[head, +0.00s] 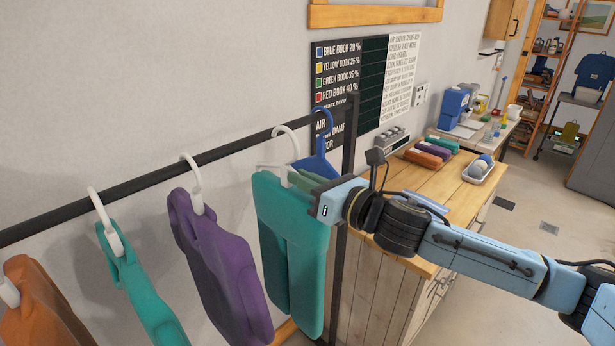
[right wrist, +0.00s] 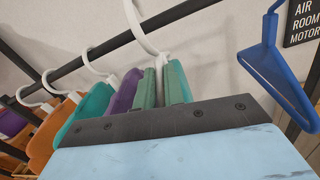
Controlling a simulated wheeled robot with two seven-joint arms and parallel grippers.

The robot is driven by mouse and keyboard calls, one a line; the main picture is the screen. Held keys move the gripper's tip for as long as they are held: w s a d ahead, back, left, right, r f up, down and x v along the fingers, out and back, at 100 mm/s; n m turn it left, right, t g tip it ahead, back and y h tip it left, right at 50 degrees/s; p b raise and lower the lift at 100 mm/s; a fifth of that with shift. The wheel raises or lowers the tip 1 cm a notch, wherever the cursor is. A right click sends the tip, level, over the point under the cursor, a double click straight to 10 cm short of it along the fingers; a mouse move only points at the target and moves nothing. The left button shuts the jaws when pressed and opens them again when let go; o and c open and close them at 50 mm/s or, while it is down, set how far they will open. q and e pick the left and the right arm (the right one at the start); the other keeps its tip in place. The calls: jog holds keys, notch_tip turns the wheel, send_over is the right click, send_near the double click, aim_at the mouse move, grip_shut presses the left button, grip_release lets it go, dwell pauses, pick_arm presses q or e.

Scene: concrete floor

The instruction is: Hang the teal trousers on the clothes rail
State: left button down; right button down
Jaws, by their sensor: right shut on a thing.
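The teal trousers (head: 290,240) hang upright, legs down, from a white hanger (head: 287,145) near the far end of the black clothes rail (head: 235,146). The hanger's hook is at the rail; whether its weight rests there I cannot tell. My right gripper (head: 300,178) is shut on the hanger just below the hook, above the trousers' top. In the right wrist view the white hook (right wrist: 146,35) rises from between the green fingers (right wrist: 160,88) and crosses the rail (right wrist: 185,15); its top is cut off. My left gripper is not in view.
A purple garment (head: 220,260), another teal garment (head: 140,285) and an orange one (head: 45,305) hang to the left. An empty blue hanger (head: 318,150) hangs close on the right, by the rail's upright (head: 348,150). A wooden counter (head: 440,185) stands beyond.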

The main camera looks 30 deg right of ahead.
aim_at(276, 164)
jog(key=shift+x, duration=4)
jog(key=shift+w+d+f, duration=0.15)
jog(key=shift+w+f, duration=0.05)
jog(key=shift+f+b, duration=0.75)
jog(key=shift+f, duration=0.25)
jog(key=c, duration=1.5)
grip_release()
jog(key=shift+o, duration=0.5)
jog(key=shift+f, duration=0.15)
